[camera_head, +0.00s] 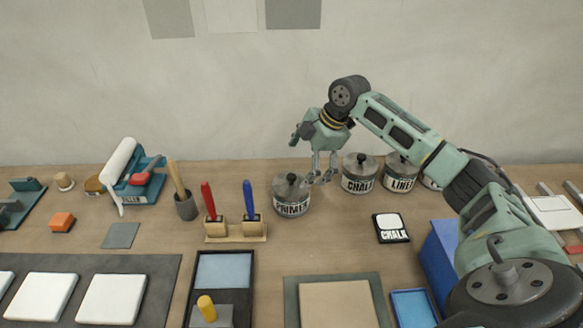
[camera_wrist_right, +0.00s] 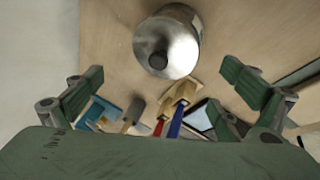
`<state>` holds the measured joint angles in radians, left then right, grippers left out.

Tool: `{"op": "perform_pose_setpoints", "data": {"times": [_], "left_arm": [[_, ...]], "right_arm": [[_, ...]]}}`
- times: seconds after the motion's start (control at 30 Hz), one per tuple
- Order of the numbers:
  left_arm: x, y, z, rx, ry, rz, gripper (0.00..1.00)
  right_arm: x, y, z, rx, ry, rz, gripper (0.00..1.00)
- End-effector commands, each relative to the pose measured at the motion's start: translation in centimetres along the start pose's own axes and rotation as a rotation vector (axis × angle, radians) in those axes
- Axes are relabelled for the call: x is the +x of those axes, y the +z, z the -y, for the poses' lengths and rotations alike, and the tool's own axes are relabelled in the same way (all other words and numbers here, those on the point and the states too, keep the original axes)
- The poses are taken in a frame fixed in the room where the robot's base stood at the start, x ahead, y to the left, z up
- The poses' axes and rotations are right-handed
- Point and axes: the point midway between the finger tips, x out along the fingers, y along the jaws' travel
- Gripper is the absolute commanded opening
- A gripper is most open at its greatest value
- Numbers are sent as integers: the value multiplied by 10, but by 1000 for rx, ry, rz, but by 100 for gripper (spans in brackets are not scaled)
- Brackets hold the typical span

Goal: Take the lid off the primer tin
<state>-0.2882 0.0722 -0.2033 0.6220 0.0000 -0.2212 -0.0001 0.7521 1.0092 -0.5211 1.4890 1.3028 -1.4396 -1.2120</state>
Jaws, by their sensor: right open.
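The primer tin (camera_head: 291,205) stands on the table, labelled PRIMER, with its metal lid (camera_head: 289,187) on and a dark knob on top. My right gripper (camera_head: 322,178) is open and empty, pointing down just right of the tin's lid. In the right wrist view the lid (camera_wrist_right: 180,45) and its dark knob show beyond the spread fingers of the gripper (camera_wrist_right: 166,80); the fingers appear apart from it. My left gripper is not in view.
The chalk tin (camera_head: 359,178) and the lime tin (camera_head: 400,176) stand right of the gripper. A wooden holder (camera_head: 236,230) with red and blue handled tools stands left of the primer tin. A chalk card (camera_head: 391,228) and a blue box (camera_head: 438,255) lie to the right front.

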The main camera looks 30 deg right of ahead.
Motion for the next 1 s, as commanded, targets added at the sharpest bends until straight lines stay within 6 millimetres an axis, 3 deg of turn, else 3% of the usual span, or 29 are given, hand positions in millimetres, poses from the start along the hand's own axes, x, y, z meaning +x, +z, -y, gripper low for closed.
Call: {"op": "perform_pose_setpoints", "data": {"times": [0.07,0.2,0.63,0.9,1.0], "left_arm": [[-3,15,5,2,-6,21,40],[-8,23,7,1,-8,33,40],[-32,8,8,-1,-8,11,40],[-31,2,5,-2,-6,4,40],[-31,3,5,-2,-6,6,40]], "right_arm": [[3,-1,0,-2,-3,-1,96],[18,-1,1,-3,-4,-2,96],[73,-1,6,-2,-2,0,96],[77,0,6,-3,-1,1,96],[77,0,6,-3,-1,1,88]]}}
